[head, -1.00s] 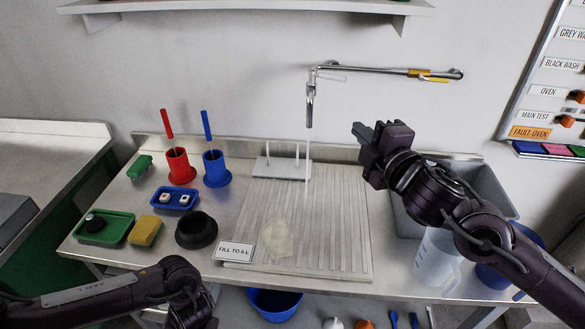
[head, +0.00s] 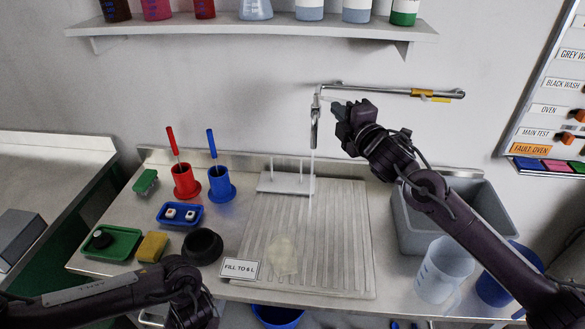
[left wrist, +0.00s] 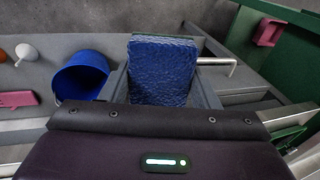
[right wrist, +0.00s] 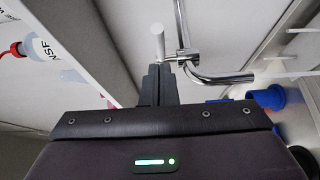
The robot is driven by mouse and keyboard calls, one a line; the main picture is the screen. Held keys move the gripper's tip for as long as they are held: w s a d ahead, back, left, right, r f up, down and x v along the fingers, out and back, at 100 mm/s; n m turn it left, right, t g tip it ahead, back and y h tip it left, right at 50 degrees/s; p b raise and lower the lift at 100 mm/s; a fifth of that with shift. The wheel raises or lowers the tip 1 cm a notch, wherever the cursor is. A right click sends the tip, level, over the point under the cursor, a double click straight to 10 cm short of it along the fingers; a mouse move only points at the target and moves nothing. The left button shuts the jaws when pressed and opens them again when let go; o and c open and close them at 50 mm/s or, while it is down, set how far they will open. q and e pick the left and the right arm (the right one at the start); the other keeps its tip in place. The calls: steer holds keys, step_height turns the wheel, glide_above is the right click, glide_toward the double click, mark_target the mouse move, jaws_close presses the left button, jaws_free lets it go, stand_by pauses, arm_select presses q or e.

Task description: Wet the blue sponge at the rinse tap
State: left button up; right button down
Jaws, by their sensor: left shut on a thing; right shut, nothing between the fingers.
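The blue sponge (left wrist: 163,72) is between the fingers of my left gripper (left wrist: 163,95), with its rough blue face toward the camera. In the head view the left arm is low at the bottom left and its sponge is hidden. The rinse tap (head: 315,110) hangs from a wall pipe; its bent spout also shows in the right wrist view (right wrist: 220,78). A thin pale line, like running water, drops from the spout. My right gripper (head: 338,108) is shut and empty beside the tap. Its fingertips are just below a pale rod end (right wrist: 158,42); I cannot tell if they touch.
A ribbed drainboard (head: 345,240) lies under the tap, with a pale round patch on it. A grey basin (head: 410,235) and a clear jug (head: 442,270) stand right. Red (head: 186,182) and blue (head: 221,185) holders and a black ring (head: 203,246) stand left.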

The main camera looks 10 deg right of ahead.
arm_select(q)
steer(key=shift+r, duration=0.45)
arm_select(e)
steer(key=shift+w+d, duration=0.4)
steer(key=shift+w, duration=0.25)
arm_select(q)
steer(key=shift+f, duration=0.2)
arm_select(e)
steer(key=shift+d+f, duration=0.1)
arm_select(q)
steer(key=shift+f+b, duration=1)
steer(key=shift+s+r, duration=0.1)
steer(key=shift+r, duration=0.05)
arm_select(e)
steer(key=shift+w+d+r, duration=0.2)
steer(key=shift+w+d, duration=0.5)
steer(key=shift+d, duration=0.25)
